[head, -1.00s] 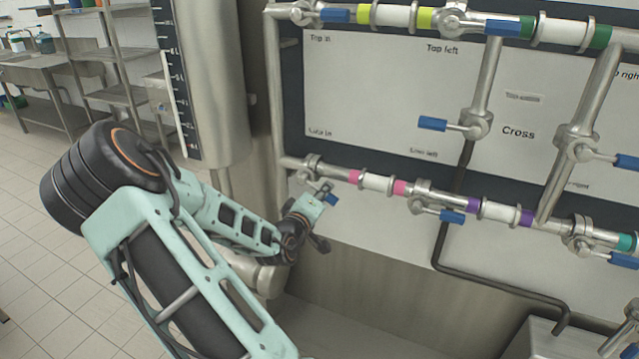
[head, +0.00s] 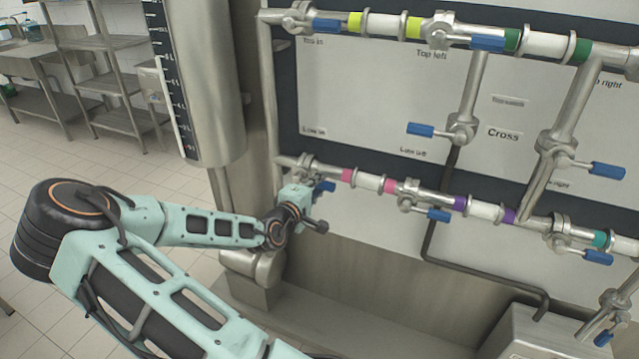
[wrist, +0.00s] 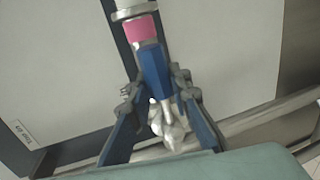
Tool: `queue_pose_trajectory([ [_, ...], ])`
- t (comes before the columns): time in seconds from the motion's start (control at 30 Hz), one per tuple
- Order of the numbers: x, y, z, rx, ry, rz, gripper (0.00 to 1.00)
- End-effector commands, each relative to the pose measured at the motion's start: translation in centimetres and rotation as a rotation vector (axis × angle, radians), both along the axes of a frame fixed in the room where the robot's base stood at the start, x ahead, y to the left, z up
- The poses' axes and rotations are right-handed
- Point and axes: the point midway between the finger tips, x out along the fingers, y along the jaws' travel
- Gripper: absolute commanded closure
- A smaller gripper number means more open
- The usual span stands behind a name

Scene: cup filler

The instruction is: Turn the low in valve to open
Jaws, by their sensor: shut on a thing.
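The low in valve (head: 304,164) sits on the lower pipe at its left end, just below the "Low in" label. Its blue handle (head: 326,186) shows beside my gripper (head: 312,192) in the head view. In the wrist view the blue handle (wrist: 152,66) lies between the two fingers of my gripper (wrist: 156,90), which is shut on it. There the handle points away from the silver valve body (wrist: 168,128) toward the pink band (wrist: 140,28), roughly in line with the pipe.
The low left valve handle (head: 438,215) is farther right on the same pipe. The upper pipe carries the top in handle (head: 327,26). A steel column (head: 200,80) stands left of the panel, and a steel counter (head: 350,325) lies below.

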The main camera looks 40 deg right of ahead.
Motion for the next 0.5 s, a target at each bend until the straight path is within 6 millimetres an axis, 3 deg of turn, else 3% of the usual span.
queue_pose_trajectory([
  [0.27, -0.03, -0.08, 0.14, -0.004, 0.002, 0.001, 1.0],
  [0.3, -0.03, -0.08, 0.15, -0.004, 0.002, 0.001, 0.79],
  [0.43, -0.01, -0.07, 0.13, -0.004, 0.002, 0.001, 0.64],
  [0.5, -0.01, -0.05, 0.11, -0.003, 0.002, 0.001, 0.63],
])
